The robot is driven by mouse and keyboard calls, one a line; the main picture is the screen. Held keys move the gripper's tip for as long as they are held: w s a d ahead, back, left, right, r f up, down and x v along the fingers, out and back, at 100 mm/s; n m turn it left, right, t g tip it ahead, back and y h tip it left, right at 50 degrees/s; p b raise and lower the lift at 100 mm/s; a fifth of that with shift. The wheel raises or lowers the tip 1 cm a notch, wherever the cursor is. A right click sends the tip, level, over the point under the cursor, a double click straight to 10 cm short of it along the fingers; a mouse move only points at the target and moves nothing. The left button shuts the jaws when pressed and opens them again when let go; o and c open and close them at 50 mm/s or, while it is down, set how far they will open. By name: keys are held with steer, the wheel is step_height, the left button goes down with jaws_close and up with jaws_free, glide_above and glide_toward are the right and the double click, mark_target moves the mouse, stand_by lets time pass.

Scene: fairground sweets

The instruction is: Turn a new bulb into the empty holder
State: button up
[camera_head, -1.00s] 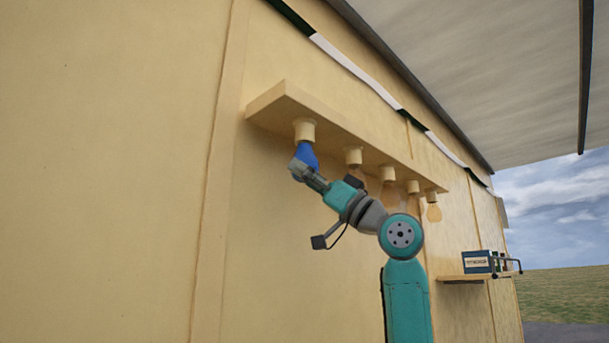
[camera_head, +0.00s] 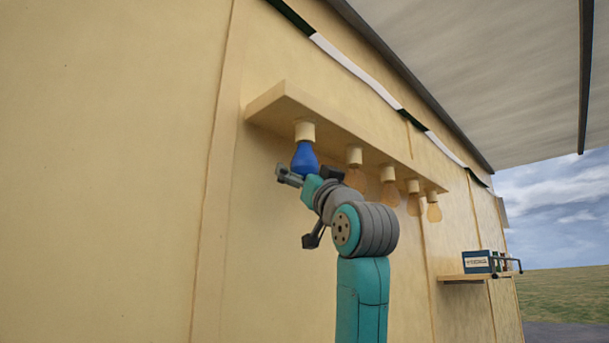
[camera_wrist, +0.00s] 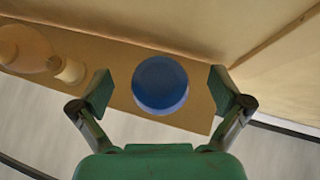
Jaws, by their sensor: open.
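A blue bulb (camera_head: 304,157) hangs upright from the nearest holder (camera_head: 305,131), at the left end of the batten on the wall. In the wrist view the blue bulb (camera_wrist: 160,85) lies between my two fingers, with a gap on each side. My gripper (camera_head: 287,175) is open just below the bulb, and its fingertips (camera_wrist: 168,91) do not touch it. The bulb's base is hidden inside the holder, so how far it is turned in cannot be seen.
The wooden batten (camera_head: 268,106) carries several more holders with amber bulbs (camera_head: 389,194) to the right of the blue one. A small shelf (camera_head: 464,280) on the wall at the right bears a blue box (camera_head: 477,262). The wall left of the batten is bare.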

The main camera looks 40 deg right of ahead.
steer(key=shift+m+g+h, duration=0.6)
steer(key=shift+m+h, duration=0.2)
steer(key=shift+h, duration=0.9)
steer(key=shift+c, duration=0.3)
steer(key=c, duration=1.2)
steer(key=shift+d+n+t+y, duration=0.15)
steer(key=shift+n+t+y, duration=0.4)
steer(key=shift+y, duration=0.65)
steer(key=shift+n+t+y, duration=0.3)
steer(key=shift+n+y, duration=0.65)
steer(key=shift+y, duration=1.05)
steer(key=shift+n+t+y, duration=0.25)
steer(key=shift+n+y, duration=0.65)
steer(key=shift+y, duration=1.1)
steer(key=o, duration=1)
